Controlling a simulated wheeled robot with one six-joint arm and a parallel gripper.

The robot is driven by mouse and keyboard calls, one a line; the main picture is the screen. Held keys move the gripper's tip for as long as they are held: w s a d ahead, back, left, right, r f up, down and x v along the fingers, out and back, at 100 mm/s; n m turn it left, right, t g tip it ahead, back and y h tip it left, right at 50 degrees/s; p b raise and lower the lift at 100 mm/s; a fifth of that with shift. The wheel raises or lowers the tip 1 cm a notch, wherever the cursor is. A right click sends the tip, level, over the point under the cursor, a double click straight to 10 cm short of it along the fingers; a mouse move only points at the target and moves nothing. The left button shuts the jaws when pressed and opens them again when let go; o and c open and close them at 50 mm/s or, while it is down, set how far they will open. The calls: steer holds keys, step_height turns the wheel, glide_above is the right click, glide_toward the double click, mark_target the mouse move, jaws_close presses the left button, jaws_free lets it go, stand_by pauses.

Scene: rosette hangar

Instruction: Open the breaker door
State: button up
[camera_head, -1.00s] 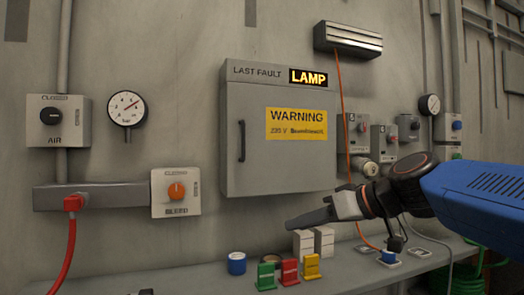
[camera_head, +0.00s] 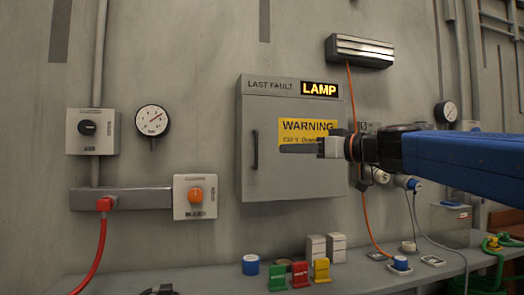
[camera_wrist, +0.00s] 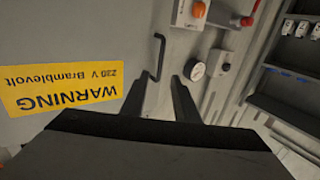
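The breaker door (camera_head: 290,178) is a grey panel with a yellow WARNING label (camera_head: 305,128), and it looks shut. Its dark vertical handle (camera_head: 255,150) is near the left edge. My gripper (camera_head: 282,148) is in front of the door at about handle height, to the right of the handle, and hides part of the label. In the wrist view the handle (camera_wrist: 158,58) lies beyond and between the tips of the two dark fingers (camera_wrist: 167,58). The fingers are apart with nothing between them, and they do not appear to touch the handle.
A display reading LAMP (camera_head: 319,90) is above the door. An orange cable (camera_head: 354,110) hangs right of the cabinet. A shelf below holds several colored blocks, white boxes (camera_head: 316,247) and a blue roll (camera_head: 250,264). The BLEED box (camera_head: 195,197) is left of the door.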

steer(key=x, duration=1.2)
steer(key=shift+c, duration=0.4)
jaws_close()
